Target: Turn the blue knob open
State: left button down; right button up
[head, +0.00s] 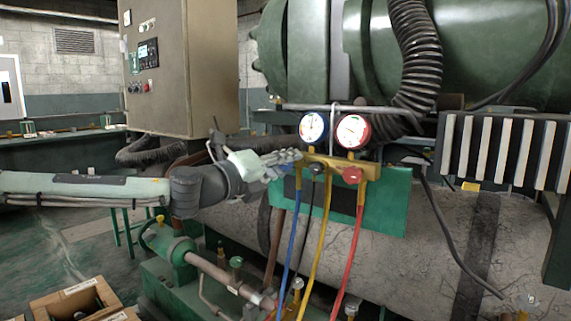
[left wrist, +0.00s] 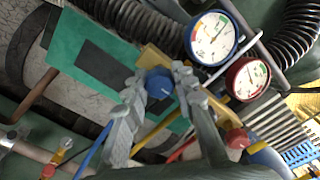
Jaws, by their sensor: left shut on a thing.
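The blue knob (left wrist: 159,84) sits on the brass manifold (left wrist: 153,58), between the two fingertips of my left gripper (left wrist: 158,82), as the left wrist view shows. In the head view the left gripper (head: 283,160) is at the left end of the manifold (head: 335,163), and its fingers hide the blue knob there. The left gripper is shut on the knob. A red knob (head: 352,175) is at the manifold's right end, with a dark knob (head: 317,168) between. My right gripper is not in view.
Above the manifold are a blue-rimmed gauge (head: 313,126) and a red-rimmed gauge (head: 353,131). Blue (head: 292,240), yellow (head: 322,235) and red (head: 350,250) hoses hang below. A green plate (head: 394,200) is behind, and a black corrugated hose (head: 413,55) comes down at the right.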

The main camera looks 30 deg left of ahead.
pick_arm(q)
jog(key=shift+n, duration=1)
jog(key=shift+n+b, duration=0.35)
jog(key=shift+n, duration=0.05)
jog(key=n+b, duration=0.4)
jog(key=n, duration=0.6)
jog(key=shift+b, duration=0.35)
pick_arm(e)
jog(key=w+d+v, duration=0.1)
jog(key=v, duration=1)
pick_arm(q)
jog(key=n+b, duration=0.2)
jog(key=n, duration=0.1)
jog(key=shift+n, duration=0.3)
jog(key=n+b, duration=0.1)
jog(key=n, duration=0.2)
jog(key=shift+n, duration=0.5)
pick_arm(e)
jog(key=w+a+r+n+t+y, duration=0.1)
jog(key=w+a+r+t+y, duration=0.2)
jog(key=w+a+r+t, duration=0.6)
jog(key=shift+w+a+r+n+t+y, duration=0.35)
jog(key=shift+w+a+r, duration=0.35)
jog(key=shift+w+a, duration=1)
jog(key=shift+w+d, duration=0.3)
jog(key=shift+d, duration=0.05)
